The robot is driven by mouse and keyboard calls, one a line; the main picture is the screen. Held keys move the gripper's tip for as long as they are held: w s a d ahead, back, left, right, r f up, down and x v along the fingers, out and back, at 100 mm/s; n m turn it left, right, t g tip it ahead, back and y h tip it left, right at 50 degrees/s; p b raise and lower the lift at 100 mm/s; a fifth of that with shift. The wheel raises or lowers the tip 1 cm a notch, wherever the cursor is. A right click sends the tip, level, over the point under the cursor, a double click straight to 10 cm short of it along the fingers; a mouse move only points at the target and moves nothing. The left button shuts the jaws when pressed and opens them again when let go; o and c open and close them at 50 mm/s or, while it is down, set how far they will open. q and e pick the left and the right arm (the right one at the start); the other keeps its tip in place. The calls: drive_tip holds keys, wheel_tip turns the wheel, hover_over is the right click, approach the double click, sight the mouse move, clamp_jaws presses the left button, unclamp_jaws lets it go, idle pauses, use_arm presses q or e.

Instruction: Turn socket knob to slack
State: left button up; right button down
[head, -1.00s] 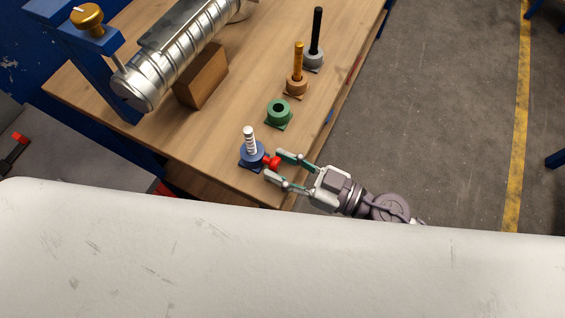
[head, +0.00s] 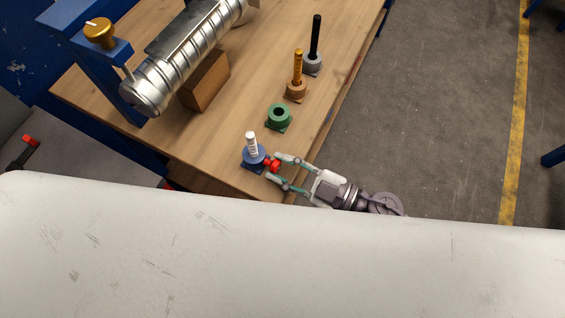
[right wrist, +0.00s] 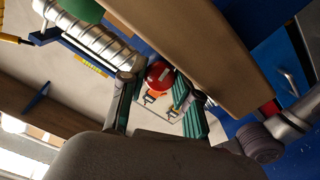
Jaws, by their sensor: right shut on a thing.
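The red knob (head: 272,165) sticks out from the side of the blue socket (head: 254,159) near the table's front corner. A white ribbed rod (head: 252,144) stands upright in this socket. My right gripper (head: 275,167) is shut on the red knob, with one finger on each side of it. In the right wrist view the round red knob (right wrist: 158,75) shows by the teal finger pads, with a pale mark on its face. Which way the knob is turned is hard to tell. My left gripper is not in view.
A green empty socket (head: 279,116), an orange socket with a rod (head: 297,84) and a grey socket with a black rod (head: 314,58) stand in a row on the wooden table (head: 225,125). A metal spiral duct (head: 180,68) lies behind, near a wooden block (head: 206,82).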

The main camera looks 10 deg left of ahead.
drive_tip(key=c, duration=0.8)
unclamp_jaws()
